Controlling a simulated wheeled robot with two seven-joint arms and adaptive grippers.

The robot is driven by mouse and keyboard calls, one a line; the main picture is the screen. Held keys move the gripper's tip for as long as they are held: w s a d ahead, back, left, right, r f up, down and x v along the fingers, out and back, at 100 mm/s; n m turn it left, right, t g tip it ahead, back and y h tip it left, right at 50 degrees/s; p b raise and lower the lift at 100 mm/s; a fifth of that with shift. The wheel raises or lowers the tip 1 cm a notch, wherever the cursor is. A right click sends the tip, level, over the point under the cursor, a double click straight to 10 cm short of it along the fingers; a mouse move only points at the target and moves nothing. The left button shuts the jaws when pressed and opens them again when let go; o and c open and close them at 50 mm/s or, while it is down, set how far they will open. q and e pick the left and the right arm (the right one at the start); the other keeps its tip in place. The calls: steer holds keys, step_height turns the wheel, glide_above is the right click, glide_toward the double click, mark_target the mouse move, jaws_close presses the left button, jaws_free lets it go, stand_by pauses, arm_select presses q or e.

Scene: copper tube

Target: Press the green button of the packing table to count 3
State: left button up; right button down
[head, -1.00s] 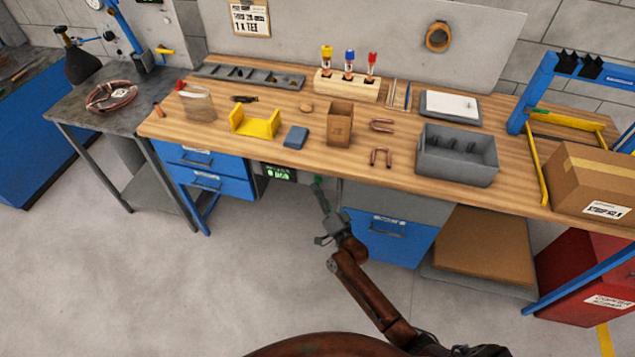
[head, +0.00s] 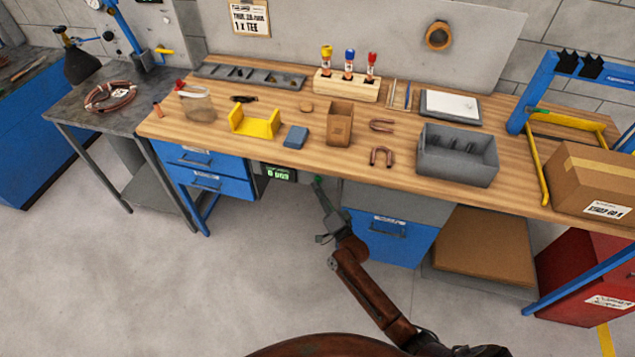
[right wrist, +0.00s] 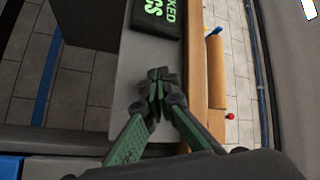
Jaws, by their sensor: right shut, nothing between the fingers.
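The packing table (head: 240,147) has a wooden top. A small dark display with green characters (head: 280,174) hangs under its front edge; its digits are too small to read surely. The display also shows at the top of the right wrist view (right wrist: 156,17), cut off by the frame. My right gripper (head: 318,182) is just right of the display, under the table edge. In the right wrist view its green fingers (right wrist: 158,82) are shut and empty, tips over a grey panel (right wrist: 125,75). I cannot make out the green button; the fingertips may hide it. My left gripper is not in view.
The table edge overhangs close to my right gripper. Blue drawers (head: 205,170) are on the left and a blue cabinet (head: 390,236) on the right. A grey bin (head: 457,168), yellow cradle (head: 254,132) and copper bends stand on top. The floor in front is clear.

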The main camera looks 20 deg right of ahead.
steer(key=shift+w+d, duration=0.15)
steer(key=shift+w, duration=0.05)
stand_by(0.3)
steer(key=shift+s, duration=0.1)
steer(key=shift+s+a+p, duration=0.4)
steer(key=shift+s+a, duration=0.1)
steer(key=shift+s, duration=0.2)
steer(key=s+a+p, duration=0.1)
steer(key=s, duration=0.1)
steer(key=s+a+p, duration=0.1)
steer(key=s+a, duration=0.1)
steer(key=shift+s, duration=0.1)
stand_by(0.4)
stand_by(1.8)
